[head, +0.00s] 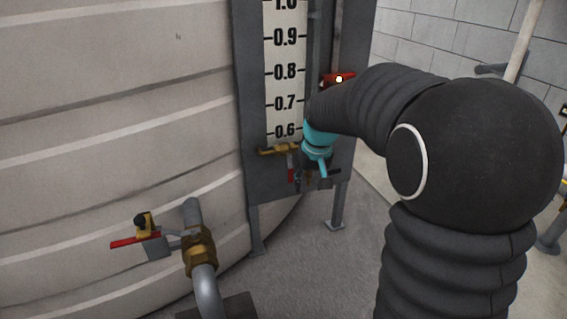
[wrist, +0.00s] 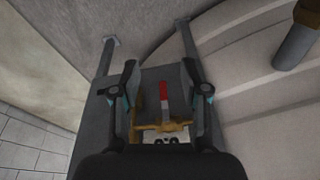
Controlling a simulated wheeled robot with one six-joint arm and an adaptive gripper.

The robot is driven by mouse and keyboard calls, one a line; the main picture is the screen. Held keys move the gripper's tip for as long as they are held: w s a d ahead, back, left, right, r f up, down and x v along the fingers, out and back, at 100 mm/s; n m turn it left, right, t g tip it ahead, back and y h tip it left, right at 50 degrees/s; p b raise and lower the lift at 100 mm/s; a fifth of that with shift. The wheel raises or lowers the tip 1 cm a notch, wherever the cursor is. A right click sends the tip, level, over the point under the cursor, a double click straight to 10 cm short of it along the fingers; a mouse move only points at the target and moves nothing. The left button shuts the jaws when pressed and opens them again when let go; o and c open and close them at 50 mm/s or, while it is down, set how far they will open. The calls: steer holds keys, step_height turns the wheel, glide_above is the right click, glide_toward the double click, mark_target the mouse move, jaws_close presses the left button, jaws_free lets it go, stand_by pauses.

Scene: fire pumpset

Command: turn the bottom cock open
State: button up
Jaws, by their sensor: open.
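The bottom cock is a brass fitting (head: 278,150) at the foot of the level gauge in the head view. Its red lever (head: 291,172) is partly hidden by my gripper (head: 314,178). In the wrist view, the brass body (wrist: 162,131) lies close in front of the palm, and the red lever (wrist: 163,98) points away from it. My gripper (wrist: 161,75) is open, with one finger on each side of the lever and a visible gap on both sides. Whether anything touches the fingers cannot be told.
The numbered gauge board (head: 285,70) stands on a grey frame (head: 254,235) against the ribbed tank (head: 120,110). A second red handle (head: 338,79) is higher on the gauge. A brass pipe valve (head: 199,250) with a red lever (head: 134,241) sticks out at lower left. Floor is clear around the frame legs.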

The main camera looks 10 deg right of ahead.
steer(key=n, duration=0.1)
glide_toward(291, 168)
steer(key=s+d+f, duration=0.1)
steer(key=s+f, duration=0.1)
steer(key=s, duration=0.4)
steer(key=w+r+n+t, duration=0.1)
steer(key=w+r+t, duration=0.1)
steer(key=w+r, duration=0.1)
steer(key=shift+y, duration=0.3)
steer(key=b+x, duration=0.1)
steer(key=x, duration=1.1)
steer(key=shift+w+a+f+b, duration=0.15)
steer(key=shift+w+f+b, duration=0.1)
steer(key=shift+w+b, duration=0.1)
jaws_close()
